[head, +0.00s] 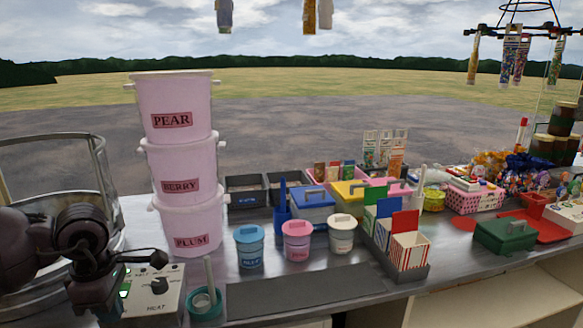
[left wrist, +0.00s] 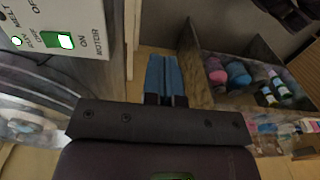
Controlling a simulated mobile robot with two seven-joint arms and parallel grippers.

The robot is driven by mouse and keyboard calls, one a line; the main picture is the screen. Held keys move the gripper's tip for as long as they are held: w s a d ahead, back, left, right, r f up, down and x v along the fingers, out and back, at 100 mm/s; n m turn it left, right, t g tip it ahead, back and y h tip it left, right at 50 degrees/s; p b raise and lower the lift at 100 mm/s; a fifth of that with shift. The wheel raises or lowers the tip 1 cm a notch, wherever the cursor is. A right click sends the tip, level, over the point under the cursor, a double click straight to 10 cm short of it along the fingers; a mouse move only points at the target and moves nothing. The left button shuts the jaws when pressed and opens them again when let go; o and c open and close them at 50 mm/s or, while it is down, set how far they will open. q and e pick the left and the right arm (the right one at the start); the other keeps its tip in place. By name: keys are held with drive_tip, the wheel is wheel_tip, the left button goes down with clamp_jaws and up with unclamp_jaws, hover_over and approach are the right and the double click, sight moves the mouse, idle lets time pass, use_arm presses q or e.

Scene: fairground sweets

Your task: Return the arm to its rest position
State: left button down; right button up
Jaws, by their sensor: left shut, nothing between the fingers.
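My left arm (head: 75,235) comes in from the left, its dark links folded at the lower left of the head view. My left gripper (head: 103,300) is beside the left side of the control box (head: 155,288), in front of the counter. In the left wrist view its blue fingers (left wrist: 166,78) are together with nothing between them. The control box, with its green-lit switch, also shows at the upper left of the left wrist view (left wrist: 70,15). My right gripper is not in view.
A clear round guard (head: 75,165) stands behind my left arm. Stacked pink tubs (head: 178,110), a teal cup (head: 205,302) and lidded pots (head: 249,248) stand on the counter. Below it, an open compartment (left wrist: 240,95) holds wool-like balls and small bottles. The dark mat (head: 300,292) is clear.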

use_arm(q)
drive_tip(key=w+d+r+n+t+h, duration=0.2)
drive_tip(key=d+r+n+t+h, duration=0.25)
drive_tip(key=d+n+h, duration=0.4)
drive_tip(key=w+d+r+n+t+h, duration=0.25)
drive_tip(key=d+r+n+h, duration=0.35)
drive_tip(key=d+h, duration=0.45)
drive_tip(key=s+a+f+n+t+y, duration=0.1)
drive_tip(key=a+f+n+t+y, duration=0.35)
drive_tip(key=f+n+y, duration=0.6)
drive_tip(key=s+a+f+n+t+y, duration=0.1)
drive_tip(key=a+f+n+t+y, duration=0.3)
drive_tip(key=f+n, duration=0.75)
drive_tip(key=s+a+f+n+g+y, duration=0.2)
drive_tip(key=s+f+n, duration=0.5)
drive_tip(key=s, duration=0.4)
drive_tip(key=s+a+f+n+g+y, duration=0.2)
drive_tip(key=s+f+n, duration=0.4)
drive_tip(key=s, duration=0.6)
wheel_tip(320, 180, down, 2)
drive_tip(key=shift+a+f+n+p, duration=0.2)
drive_tip(key=shift+a+n+p, duration=0.2)
drive_tip(key=shift+a, duration=0.25)
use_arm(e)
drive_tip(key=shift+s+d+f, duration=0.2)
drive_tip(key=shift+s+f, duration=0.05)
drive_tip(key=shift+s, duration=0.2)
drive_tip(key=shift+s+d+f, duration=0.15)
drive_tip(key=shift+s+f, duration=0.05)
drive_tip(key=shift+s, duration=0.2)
